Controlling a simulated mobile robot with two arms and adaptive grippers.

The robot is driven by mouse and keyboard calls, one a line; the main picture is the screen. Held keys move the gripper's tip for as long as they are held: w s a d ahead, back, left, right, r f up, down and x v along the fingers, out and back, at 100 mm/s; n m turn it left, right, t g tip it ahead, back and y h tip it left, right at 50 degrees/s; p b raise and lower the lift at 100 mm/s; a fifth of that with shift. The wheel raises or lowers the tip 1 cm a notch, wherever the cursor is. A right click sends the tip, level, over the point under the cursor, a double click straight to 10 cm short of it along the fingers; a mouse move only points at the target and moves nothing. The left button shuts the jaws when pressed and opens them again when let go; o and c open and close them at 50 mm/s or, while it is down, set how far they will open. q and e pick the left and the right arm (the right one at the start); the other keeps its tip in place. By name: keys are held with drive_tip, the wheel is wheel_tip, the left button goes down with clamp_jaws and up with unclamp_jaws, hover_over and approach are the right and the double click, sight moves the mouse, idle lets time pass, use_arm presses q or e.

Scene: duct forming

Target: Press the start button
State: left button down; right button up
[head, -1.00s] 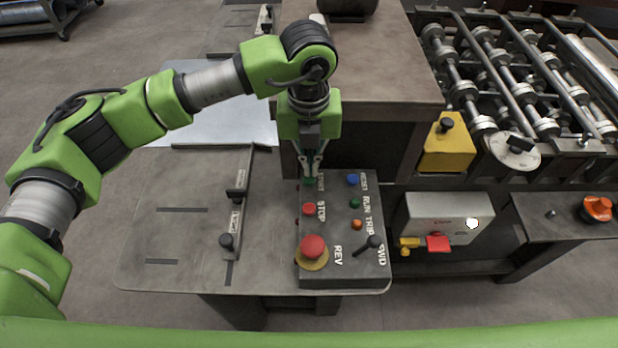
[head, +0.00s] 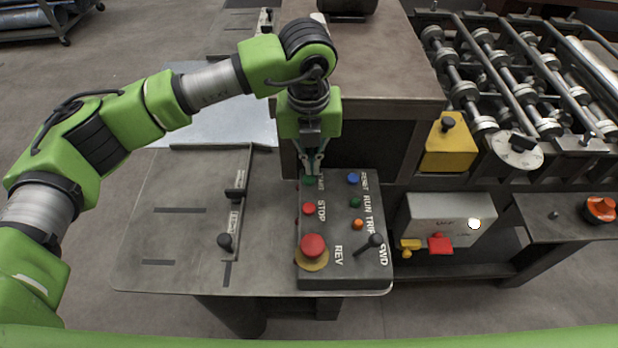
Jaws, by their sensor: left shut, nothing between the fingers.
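The control panel (head: 340,270) is a dark box on the front right of the grey table. Its green start button (head: 309,181) is at the panel's far left corner, with its label partly covered. My left gripper (head: 312,173) points down at this button, its shut fingertips at or just above the button's top. I cannot tell whether they touch or whether the button is pressed in. The red stop button (head: 308,209) sits nearer to me in the same column. My right gripper is not in view.
A red emergency mushroom button (head: 313,246) on a yellow ring and a black lever (head: 369,245) stand at the panel's near end. Blue (head: 353,178), green (head: 355,202) and orange (head: 358,224) round parts line its right side. A machine block (head: 380,70) rises behind.

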sight(307, 186)
use_arm(q)
drive_tip(key=shift+g+y, duration=0.3)
drive_tip(key=shift+g, duration=0.3)
drive_tip(key=s+f, duration=0.1)
drive_tip(key=f, duration=0.1)
drive_tip(key=s+a+f, duration=0.1)
drive_tip(key=f, duration=0.1)
drive_tip(key=shift+s, duration=0.3)
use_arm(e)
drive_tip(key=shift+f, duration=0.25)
use_arm(q)
drive_tip(key=shift+w+d+r+p, duration=0.15)
drive_tip(key=shift+r+p, duration=0.3)
drive_tip(key=shift+r, duration=0.45)
drive_tip(key=shift+w+a+r+p, duration=0.1)
drive_tip(key=shift+w+r+p, duration=0.25)
drive_tip(key=shift+r, duration=0.6)
drive_tip(key=shift+w+d+r+p, duration=0.1)
drive_tip(key=shift+r+p, duration=0.45)
drive_tip(key=shift+r, duration=1.2)
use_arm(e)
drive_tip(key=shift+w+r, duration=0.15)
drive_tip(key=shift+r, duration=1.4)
use_arm(q)
drive_tip(key=shift+p, duration=0.3)
drive_tip(key=shift+w, duration=0.1)
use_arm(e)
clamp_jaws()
